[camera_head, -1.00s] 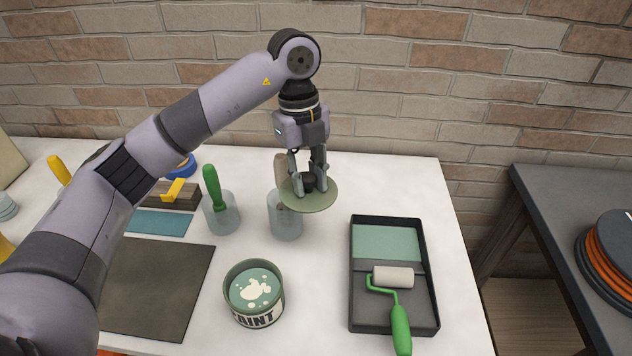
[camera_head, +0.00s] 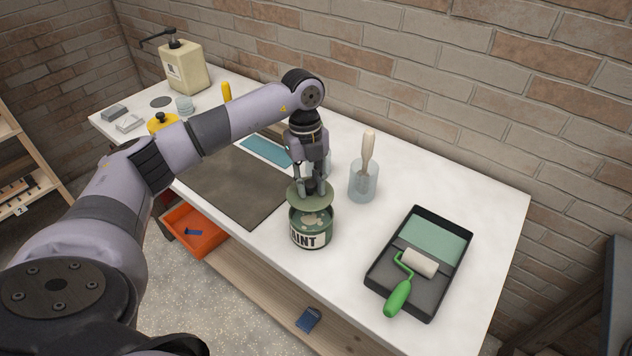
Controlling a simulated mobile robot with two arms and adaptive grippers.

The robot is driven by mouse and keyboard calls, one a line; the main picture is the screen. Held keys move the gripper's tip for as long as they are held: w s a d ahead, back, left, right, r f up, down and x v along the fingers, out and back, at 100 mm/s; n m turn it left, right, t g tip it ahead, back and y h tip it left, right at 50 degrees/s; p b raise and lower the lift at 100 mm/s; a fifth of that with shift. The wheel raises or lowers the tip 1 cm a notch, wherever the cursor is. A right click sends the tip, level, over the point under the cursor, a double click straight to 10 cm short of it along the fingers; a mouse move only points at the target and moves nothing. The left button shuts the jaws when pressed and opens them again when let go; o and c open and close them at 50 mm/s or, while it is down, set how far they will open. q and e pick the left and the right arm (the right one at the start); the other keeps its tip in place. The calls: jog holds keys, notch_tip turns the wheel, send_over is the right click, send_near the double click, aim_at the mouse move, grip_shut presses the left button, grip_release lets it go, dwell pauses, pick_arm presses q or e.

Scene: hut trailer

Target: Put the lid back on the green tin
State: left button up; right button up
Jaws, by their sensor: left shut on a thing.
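The green paint tin (camera_head: 311,237) stands open and upright on the white bench, with pale paint patches showing inside. The round green lid (camera_head: 296,196) hangs above the tin, tilted a little in the picture and covering the tin's far left part. My left gripper (camera_head: 311,188) points down and is shut on the lid's dark knob. The lid looks apart from the rim on the near side; whether it touches at the back I cannot tell. My right gripper is not in view.
A glass jar with a brush (camera_head: 363,183) stands close right of the tin. A black paint tray (camera_head: 442,225) with a green-handled roller (camera_head: 399,297) lies farther right. A dark mat (camera_head: 240,187) lies left. An orange bin (camera_head: 190,232) is below the bench edge.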

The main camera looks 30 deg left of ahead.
aim_at(311, 194)
pick_arm(q)
jog(key=shift+f, duration=0.55)
jog(key=shift+f+b, duration=0.3)
jog(key=shift+b, duration=0.25)
jog(key=shift+s+d+f+b, duration=0.15)
jog(key=shift+d+f+b, duration=0.05)
jog(key=shift+f+b, duration=0.9)
jog(key=shift+f, duration=0.8)
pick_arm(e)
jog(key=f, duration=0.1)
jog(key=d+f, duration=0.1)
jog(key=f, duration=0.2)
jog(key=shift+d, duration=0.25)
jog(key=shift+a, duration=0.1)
pick_arm(q)
jog(key=shift+r, duration=0.1)
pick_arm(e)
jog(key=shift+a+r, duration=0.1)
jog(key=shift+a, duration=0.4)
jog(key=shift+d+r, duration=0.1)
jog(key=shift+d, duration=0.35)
pick_arm(q)
jog(key=shift+f, duration=0.2)
